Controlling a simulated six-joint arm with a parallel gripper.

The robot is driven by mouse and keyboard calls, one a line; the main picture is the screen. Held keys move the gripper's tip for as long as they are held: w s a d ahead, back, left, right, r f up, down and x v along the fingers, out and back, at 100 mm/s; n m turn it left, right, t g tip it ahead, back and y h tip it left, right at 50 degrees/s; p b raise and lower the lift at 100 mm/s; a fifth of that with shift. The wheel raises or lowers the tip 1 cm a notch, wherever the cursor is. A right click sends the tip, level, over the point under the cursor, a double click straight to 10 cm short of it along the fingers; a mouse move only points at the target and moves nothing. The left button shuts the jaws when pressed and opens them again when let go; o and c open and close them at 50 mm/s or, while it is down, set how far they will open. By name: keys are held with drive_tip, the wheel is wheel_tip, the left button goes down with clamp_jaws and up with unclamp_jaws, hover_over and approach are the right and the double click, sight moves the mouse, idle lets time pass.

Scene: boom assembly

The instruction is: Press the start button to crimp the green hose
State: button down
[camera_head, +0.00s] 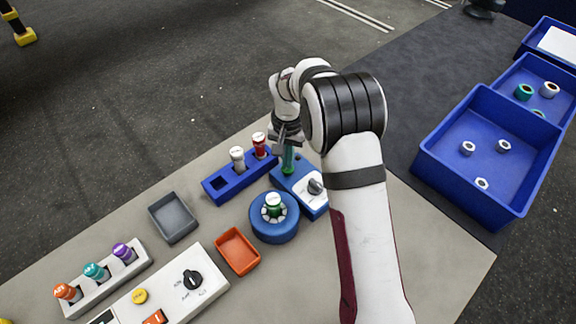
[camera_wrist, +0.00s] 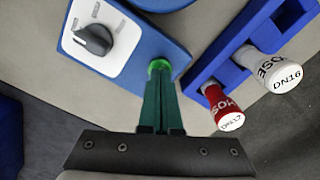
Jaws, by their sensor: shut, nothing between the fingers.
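The green start button (camera_wrist: 160,65) sits at one end of a blue control box (camera_wrist: 178,52) with a white panel and a dark knob. In the wrist view, the shut fingertips of my gripper (camera_wrist: 161,80) are right at the button, with nothing held between them. I cannot tell whether they touch or press it. In the head view, my gripper (camera_head: 288,158) points down over the same box (camera_head: 310,206), and the button is hidden there. The green hose (camera_head: 274,212), with a white cap, stands upright in the centre of the round blue crimper (camera_head: 275,232).
A blue rack (camera_head: 228,188) beside the box holds a white and a red hose piece. An orange tray (camera_head: 237,251) and a grey tray (camera_head: 173,217) lie on the table. Blue bins (camera_head: 478,205) with fittings stand at the right.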

drive_tip(key=shift+f, duration=0.5)
wheel_tip(320, 180, up, 12)
idle(1.3)
